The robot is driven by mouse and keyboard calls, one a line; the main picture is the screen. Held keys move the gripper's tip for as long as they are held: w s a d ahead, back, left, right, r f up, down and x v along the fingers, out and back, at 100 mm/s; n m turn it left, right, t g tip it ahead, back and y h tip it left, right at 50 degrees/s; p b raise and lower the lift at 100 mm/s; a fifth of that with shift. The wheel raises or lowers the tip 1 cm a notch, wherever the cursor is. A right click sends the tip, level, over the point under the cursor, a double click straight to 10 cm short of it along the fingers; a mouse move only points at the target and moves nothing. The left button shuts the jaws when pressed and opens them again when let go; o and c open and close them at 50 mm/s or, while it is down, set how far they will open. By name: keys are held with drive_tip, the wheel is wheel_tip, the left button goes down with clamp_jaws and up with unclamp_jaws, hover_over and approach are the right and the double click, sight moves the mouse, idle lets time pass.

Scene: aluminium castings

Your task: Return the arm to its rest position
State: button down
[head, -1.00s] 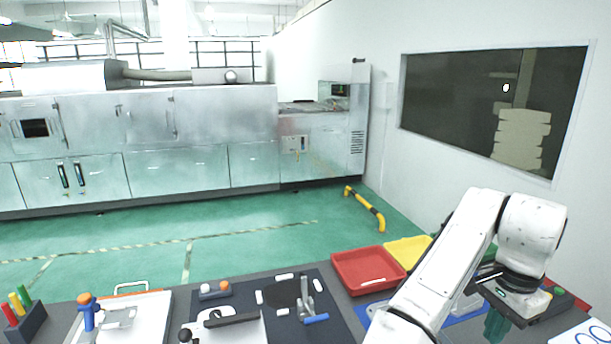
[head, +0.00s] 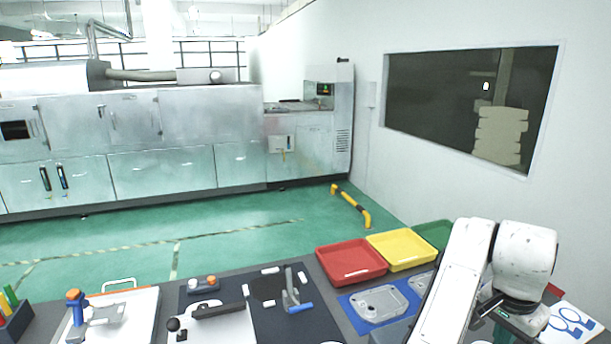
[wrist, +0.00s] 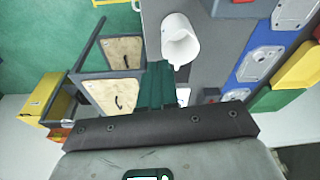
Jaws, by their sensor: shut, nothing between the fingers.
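My arm (head: 452,285) is folded at the right of the head view, its wrist bent down past the bench's right part. My gripper (wrist: 158,84) shows in the wrist view as two dark green fingers, closed together with nothing between them. In the head view only a bit of green shows under the wrist, and the fingertips are hidden or cut off. The gripper points down toward two wooden-topped stools (wrist: 112,95) and a white cup-like container (wrist: 180,40), apart from them as far as I can tell.
A red tray (head: 351,270), a yellow tray (head: 402,264) and a green tray (head: 434,232) line the bench's back. Grey castings (head: 380,303) lie on a blue mat (head: 349,309) beside my arm. A fixture with a blue handle (head: 299,308) stands left. A yellow floor rail (head: 352,207) stands behind.

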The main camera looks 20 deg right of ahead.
drive_tip(key=s+a+f+n+t+h, duration=0.1)
drive_tip(key=s+a+f+n, duration=0.1)
drive_tip(key=s+f+n, duration=0.4)
drive_tip(key=s+a+f+n+h, duration=0.1)
drive_tip(key=s+a+f+n, duration=0.15)
drive_tip(key=f, duration=0.45)
drive_tip(key=s+a+f+n+y, duration=0.4)
drive_tip(key=s+a+f+n, duration=0.2)
drive_tip(key=s+a+f, duration=0.4)
drive_tip(key=s+a, duration=0.2)
drive_tip(key=a, duration=0.2)
drive_tip(key=shift+s+n+b, duration=0.15)
drive_tip(key=shift+n+b, duration=0.2)
drive_tip(key=shift+b, duration=0.05)
drive_tip(key=shift+a, duration=0.1)
